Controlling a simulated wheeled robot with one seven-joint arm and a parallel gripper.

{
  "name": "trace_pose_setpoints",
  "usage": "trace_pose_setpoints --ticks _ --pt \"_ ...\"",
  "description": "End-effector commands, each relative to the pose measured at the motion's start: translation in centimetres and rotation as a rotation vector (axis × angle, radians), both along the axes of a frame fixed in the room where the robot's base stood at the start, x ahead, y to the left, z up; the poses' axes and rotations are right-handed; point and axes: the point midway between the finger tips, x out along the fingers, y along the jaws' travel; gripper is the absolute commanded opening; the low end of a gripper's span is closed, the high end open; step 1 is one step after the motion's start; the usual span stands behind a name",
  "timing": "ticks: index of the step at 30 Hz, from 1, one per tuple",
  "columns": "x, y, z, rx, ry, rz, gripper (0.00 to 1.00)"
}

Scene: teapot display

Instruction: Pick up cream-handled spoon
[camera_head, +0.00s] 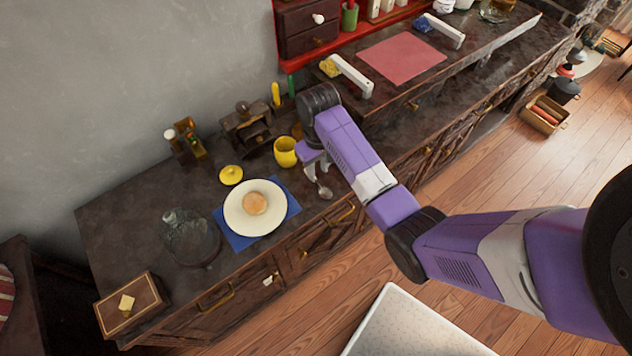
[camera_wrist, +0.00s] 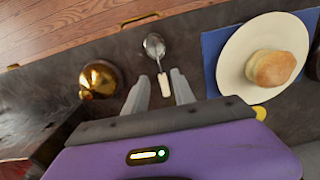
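The cream-handled spoon (camera_wrist: 155,48) lies on the dark counter, its metal bowl toward the counter's front edge and its cream handle (camera_wrist: 164,86) toward my gripper. In the head view the spoon's bowl (camera_head: 325,192) shows beside my gripper (camera_head: 317,172), and its handle is hard to make out there. In the wrist view my gripper (camera_wrist: 160,88) is open, its two grey fingers apart on either side of the handle's end. I cannot tell how high the fingertips are above the counter.
A cream plate (camera_head: 236,222) with a bun (camera_head: 254,203) sits on a blue mat (camera_head: 294,209) left of the spoon. A yellow cup (camera_head: 285,152) stands behind. A brass-coloured round object (camera_wrist: 100,78) stands on the spoon's other side. The counter's front edge is close.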

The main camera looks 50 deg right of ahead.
Motion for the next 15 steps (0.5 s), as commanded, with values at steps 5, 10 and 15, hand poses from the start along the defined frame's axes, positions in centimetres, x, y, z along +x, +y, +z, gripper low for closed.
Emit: trace_pose_setpoints --ticks 5,10,15 --pt "-0.3 0.1 -1.9 0.002 0.003 -0.002 0.31" --pt "-0.4 0.1 -4.4 0.0 0.001 -0.002 0.31" --pt "-0.4 0.1 -5.5 -0.002 -0.002 -0.001 0.31"
